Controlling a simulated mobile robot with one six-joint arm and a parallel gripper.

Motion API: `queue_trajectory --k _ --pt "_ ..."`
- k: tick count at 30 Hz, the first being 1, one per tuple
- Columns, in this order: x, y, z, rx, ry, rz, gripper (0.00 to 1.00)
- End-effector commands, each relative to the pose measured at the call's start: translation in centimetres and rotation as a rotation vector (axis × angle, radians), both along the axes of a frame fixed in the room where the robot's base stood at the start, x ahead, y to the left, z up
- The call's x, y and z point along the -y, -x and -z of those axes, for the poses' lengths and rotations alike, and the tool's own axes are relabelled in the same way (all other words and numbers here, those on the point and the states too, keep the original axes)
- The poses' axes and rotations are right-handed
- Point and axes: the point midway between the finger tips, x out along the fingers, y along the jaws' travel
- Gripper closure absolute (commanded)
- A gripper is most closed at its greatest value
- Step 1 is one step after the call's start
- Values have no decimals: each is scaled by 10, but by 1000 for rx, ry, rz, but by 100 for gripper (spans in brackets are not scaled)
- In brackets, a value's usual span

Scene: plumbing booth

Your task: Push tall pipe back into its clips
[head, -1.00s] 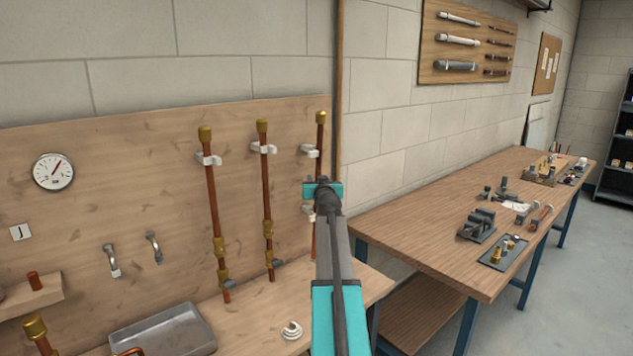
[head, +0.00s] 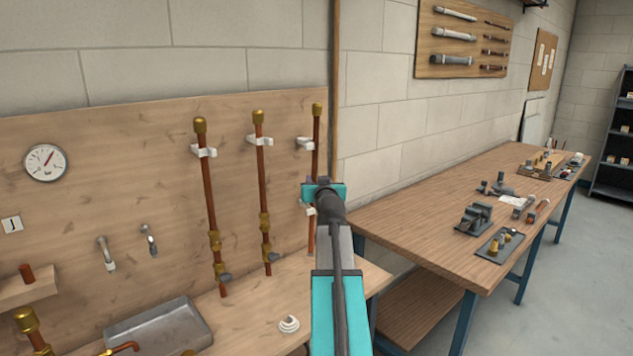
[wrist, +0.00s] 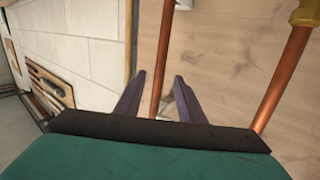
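The copper pipe at the right end of the wooden board (head: 316,135), with a brass cap on top, looks like the tall pipe. Its upper white clip (head: 304,143) and lower white clip (head: 308,208) show to its left, so it seems to stand off from them. My gripper hides part of its lower length. In the wrist view the pipe (wrist: 163,50) runs between the two dark fingers of my gripper (wrist: 160,76). The fingers are open, with gaps on both sides of the pipe. Contact cannot be told.
Two more copper pipes, the left (head: 209,185) and the middle (head: 262,180), sit at white clips. A bench (head: 260,300) below holds a metal tray (head: 158,330) and a white coil (head: 289,324). A long wooden table (head: 430,220) with tools stands at the right.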

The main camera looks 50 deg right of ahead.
Motion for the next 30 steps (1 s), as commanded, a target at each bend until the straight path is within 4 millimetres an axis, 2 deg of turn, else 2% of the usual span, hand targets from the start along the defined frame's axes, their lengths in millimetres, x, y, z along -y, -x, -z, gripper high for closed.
queue_trajectory --k 14,21,26,30 --pt "-5 6 -1 0 0 0 64" --pt "-6 5 0 17 -26 -1 100" --pt "-11 1 10 69 -146 -13 100" --pt "-25 -7 25 156 -358 -43 100"
